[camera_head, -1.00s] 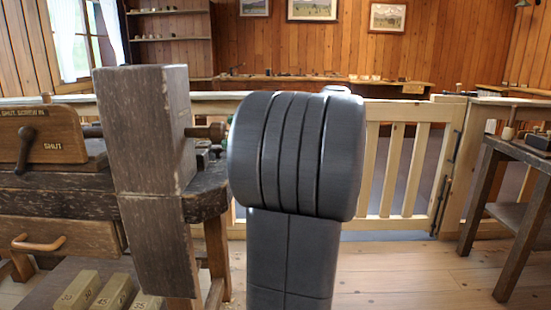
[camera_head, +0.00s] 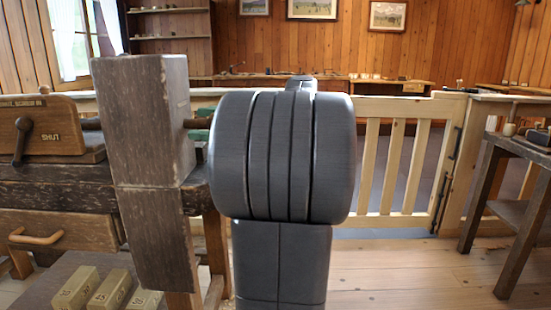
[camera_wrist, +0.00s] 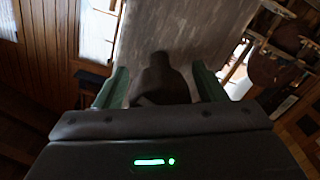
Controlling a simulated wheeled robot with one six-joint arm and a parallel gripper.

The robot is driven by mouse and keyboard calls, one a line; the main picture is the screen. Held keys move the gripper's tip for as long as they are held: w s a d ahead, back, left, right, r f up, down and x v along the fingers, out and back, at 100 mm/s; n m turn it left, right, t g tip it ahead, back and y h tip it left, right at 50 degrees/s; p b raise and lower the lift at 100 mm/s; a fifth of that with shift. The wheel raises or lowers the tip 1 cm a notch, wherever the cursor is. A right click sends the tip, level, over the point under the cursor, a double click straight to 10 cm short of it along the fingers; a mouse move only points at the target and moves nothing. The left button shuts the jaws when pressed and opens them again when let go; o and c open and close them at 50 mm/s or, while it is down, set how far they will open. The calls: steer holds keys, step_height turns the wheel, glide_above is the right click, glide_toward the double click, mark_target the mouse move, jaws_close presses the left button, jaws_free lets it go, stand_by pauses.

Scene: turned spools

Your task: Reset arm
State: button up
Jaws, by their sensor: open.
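My gripper (camera_wrist: 160,82) is open in the wrist view, its two green fingers spread left and right. A dark brown rounded piece (camera_wrist: 163,76) lies between the fingers in the picture; I cannot tell whether it touches them. Behind it is a broad grey, worn surface (camera_wrist: 180,35). In the head view my dark grey arm covers the middle and hides most of the gripper; a bit of green shows at its left edge, beside a thick weathered wooden post (camera_head: 140,120).
The post stands at a wooden bench with a panel marked SHUT (camera_head: 55,135) and a drawer (camera_head: 75,232). Pale numbered blocks (camera_head: 110,290) lie below. A slatted gate (camera_head: 405,165) is behind, and a side table (camera_head: 510,200) at right. The floor between is clear.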

steer(key=shift+a, duration=0.7)
steer(key=shift+d+m, duration=0.15)
steer(key=shift+m, duration=0.85)
steer(key=m, duration=0.3)
steer(key=shift+w+m, duration=0.1)
steer(key=shift+m, duration=0.3)
steer(key=m+p, duration=0.1)
steer(key=m, duration=0.1)
steer(key=m+p, duration=0.1)
steer(key=p, duration=0.1)
steer(key=shift+r+m, duration=0.3)
steer(key=shift+m, duration=0.1)
steer(key=m+p, duration=0.6)
steer(key=p, duration=0.2)
steer(key=shift+w, duration=0.1)
steer(key=m+p, duration=0.4)
steer(key=p, duration=0.1)
steer(key=shift+f, duration=0.15)
steer(key=shift+f+m+p, duration=0.15)
steer(key=shift+m+p, duration=0.4)
steer(key=shift+m, duration=0.05)
steer(key=shift+f, duration=0.1)
